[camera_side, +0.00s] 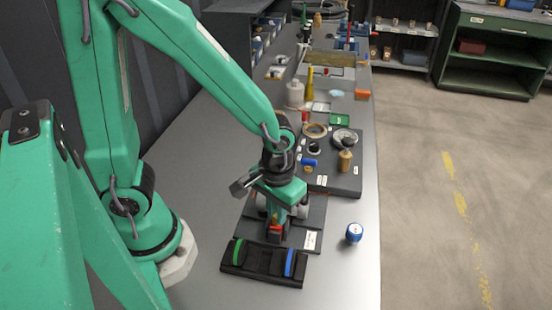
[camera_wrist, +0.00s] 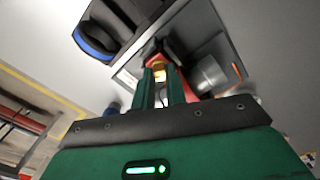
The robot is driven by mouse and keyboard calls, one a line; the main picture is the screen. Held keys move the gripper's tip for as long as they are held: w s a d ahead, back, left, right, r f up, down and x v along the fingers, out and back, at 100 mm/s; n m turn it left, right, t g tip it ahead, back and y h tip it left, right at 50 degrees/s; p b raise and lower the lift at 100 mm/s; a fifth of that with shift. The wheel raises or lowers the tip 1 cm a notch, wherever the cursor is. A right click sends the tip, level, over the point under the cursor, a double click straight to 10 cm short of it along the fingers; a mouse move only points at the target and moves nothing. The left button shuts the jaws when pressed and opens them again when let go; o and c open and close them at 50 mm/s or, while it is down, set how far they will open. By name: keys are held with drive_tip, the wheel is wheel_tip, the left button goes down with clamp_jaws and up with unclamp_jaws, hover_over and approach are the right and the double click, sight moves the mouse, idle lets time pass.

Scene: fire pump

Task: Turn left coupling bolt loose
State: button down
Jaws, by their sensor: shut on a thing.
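The pump unit sits on a dark base plate (camera_side: 312,240); it also shows in the wrist view, where a grey metal cylinder (camera_wrist: 210,75) lies right of my fingers. A red part (camera_side: 275,230) of it shows below my gripper (camera_side: 277,222). In the wrist view my gripper (camera_wrist: 161,78) points at the pump, its two narrow fingers close together. A small brass-coloured piece, which looks like the coupling bolt (camera_wrist: 159,73), shows between the fingertips, and they are shut on it. My fingers hide much of it; I cannot tell left from right bolt.
A black tray (camera_side: 262,278) with a green band and a blue band lies in front of the base plate. A blue can (camera_side: 354,233) stands to the right. A dark board (camera_side: 345,180) with several parts lies behind. The bench's right edge is clear.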

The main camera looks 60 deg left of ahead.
drive_tip(key=n, duration=0.5)
drive_tip(key=shift+n, duration=0.4)
drive_tip(key=c, duration=1.4)
unclamp_jaws()
drive_tip(key=shift+c, duration=0.2)
drive_tip(key=shift+r, duration=0.15)
drive_tip(key=shift+r, duration=3.8)
drive_tip(key=s+a+r+m+t, duration=0.3)
drive_tip(key=a+r+m+t, duration=0.2)
drive_tip(key=a+r+m, duration=0.4)
drive_tip(key=shift+a+r+t, duration=0.15)
drive_tip(key=shift+r+t, duration=0.15)
drive_tip(key=shift+r, duration=0.35)
